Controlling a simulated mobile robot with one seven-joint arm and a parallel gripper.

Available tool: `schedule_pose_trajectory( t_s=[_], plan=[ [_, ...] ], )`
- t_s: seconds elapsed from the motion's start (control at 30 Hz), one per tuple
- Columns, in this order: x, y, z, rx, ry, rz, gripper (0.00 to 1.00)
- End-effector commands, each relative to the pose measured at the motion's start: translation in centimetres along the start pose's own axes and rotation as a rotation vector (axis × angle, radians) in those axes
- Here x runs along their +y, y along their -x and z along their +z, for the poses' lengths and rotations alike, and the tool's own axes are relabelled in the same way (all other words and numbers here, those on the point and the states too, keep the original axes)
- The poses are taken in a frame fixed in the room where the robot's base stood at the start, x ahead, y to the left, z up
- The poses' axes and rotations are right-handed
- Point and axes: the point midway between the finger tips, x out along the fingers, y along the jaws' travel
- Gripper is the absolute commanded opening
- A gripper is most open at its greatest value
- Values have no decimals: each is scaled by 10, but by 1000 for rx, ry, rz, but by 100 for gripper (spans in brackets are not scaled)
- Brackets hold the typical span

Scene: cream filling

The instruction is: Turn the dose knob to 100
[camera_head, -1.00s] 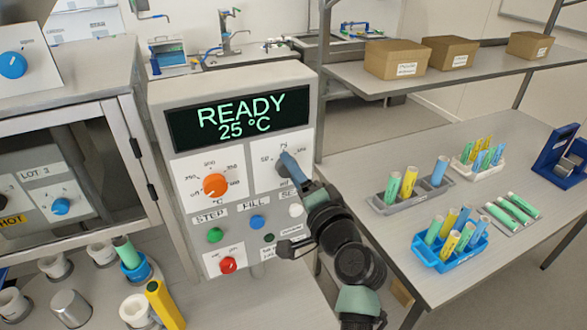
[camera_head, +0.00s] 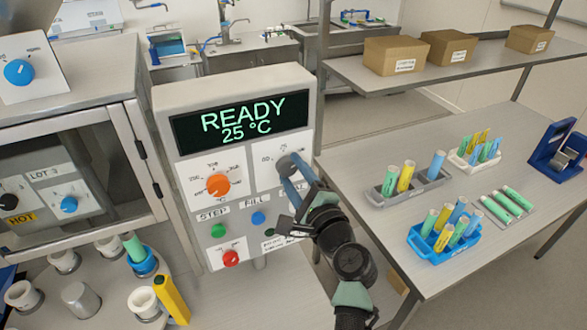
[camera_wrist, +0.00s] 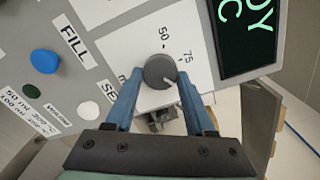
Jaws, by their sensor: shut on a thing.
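The dose knob is a grey round knob (camera_wrist: 160,71) on a white dial panel in the wrist view. The numbers 50 and 75 show beside it; other scale marks are hidden or too small. In the head view the knob (camera_head: 284,164) is partly covered by my gripper (camera_head: 291,172). My gripper's blue fingers (camera_wrist: 160,80) lie on both sides of the knob and are shut on it. I cannot read the knob's pointer clearly. The display (camera_head: 240,122) reads READY 25 °C.
An orange knob (camera_head: 218,185) sits left of the grey one. Below are a green button (camera_head: 218,231), a blue button (camera_head: 258,218) and a red button (camera_head: 231,258). A white button (camera_wrist: 88,110) is close to my fingers. A table with tube racks stands right.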

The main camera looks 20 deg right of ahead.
Motion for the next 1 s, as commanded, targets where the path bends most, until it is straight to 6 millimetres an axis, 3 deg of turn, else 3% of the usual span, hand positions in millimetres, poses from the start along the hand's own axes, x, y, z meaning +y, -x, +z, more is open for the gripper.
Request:
schedule_pose_trajectory(
  t_s=[0.67,0.7,0.87,1.0],
  plan=[
    [1,0,-1,1,-69,0,0],
    [1,0,-1,1,-69,0,56],
    [1,0,-1,1,-67,0,84],
    [1,0,0,1,-66,0,84]
  ],
)
